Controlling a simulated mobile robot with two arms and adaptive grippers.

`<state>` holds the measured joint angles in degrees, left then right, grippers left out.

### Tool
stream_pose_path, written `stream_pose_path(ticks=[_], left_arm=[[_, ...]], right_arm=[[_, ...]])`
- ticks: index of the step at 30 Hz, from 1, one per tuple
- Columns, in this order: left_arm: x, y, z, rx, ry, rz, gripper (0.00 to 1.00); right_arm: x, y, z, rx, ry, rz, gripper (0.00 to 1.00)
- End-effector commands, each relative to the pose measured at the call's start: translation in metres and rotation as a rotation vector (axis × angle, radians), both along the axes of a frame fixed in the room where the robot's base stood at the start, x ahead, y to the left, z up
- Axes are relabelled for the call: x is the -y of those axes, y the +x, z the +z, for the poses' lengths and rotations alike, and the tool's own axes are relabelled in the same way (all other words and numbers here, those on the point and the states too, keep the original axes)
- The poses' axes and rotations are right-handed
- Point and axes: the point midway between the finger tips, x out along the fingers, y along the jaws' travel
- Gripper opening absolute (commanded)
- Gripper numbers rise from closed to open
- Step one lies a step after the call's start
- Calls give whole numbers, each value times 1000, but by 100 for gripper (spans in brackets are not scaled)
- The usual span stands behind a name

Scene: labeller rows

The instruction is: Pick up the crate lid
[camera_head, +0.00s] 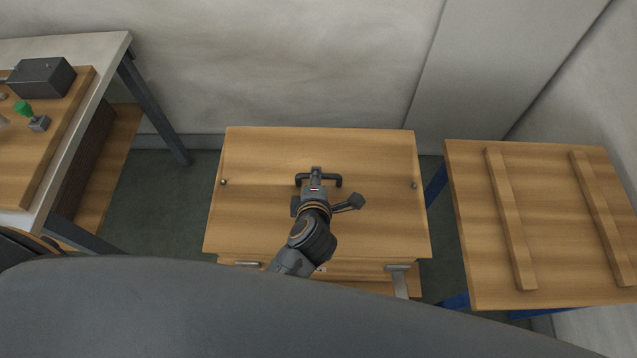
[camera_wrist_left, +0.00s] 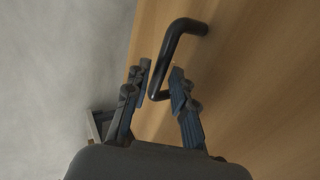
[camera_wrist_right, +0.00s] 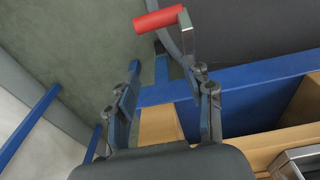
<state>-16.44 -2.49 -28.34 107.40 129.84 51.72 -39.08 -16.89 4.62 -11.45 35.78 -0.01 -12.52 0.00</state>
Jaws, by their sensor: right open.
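The crate lid (camera_head: 250,158) is a flat wooden board with a dark bar handle (camera_head: 336,180). It lies flat on the wooden crate (camera_head: 345,268) in the middle of the head view. My left gripper (camera_head: 317,174) is over the handle. In the left wrist view the black handle (camera_wrist_left: 172,50) runs between the fingers of the left gripper (camera_wrist_left: 160,70), which are close to it on both sides. Whether they press on it I cannot tell. My right gripper (camera_wrist_right: 162,70) is open and empty in the right wrist view; the head view does not show it.
A wooden-topped table (camera_head: 545,215) with two raised strips stands at the right. A bench (camera_head: 110,60) at the left carries a dark box (camera_head: 42,77) and a green-knobbed part (camera_head: 25,108). A wall is close behind the crate. A red handle (camera_wrist_right: 159,20) shows in the right wrist view.

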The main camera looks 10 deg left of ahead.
Motion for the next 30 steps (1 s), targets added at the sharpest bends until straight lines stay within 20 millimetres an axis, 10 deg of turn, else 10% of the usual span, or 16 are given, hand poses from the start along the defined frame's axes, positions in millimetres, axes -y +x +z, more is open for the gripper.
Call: stream_pose_path(ticks=[13, 18, 30], left_arm=[[-4, 23, -16, -1, -1, -1, 25], [-4, 22, -16, -1, -1, -1, 0], [-4, 23, -14, 3, 0, -2, 0]], right_arm=[[0, -5, 0, -8, 0, 1, 52], [0, -9, 0, -14, -1, 1, 52], [0, -9, 0, -14, 0, 0, 52]])
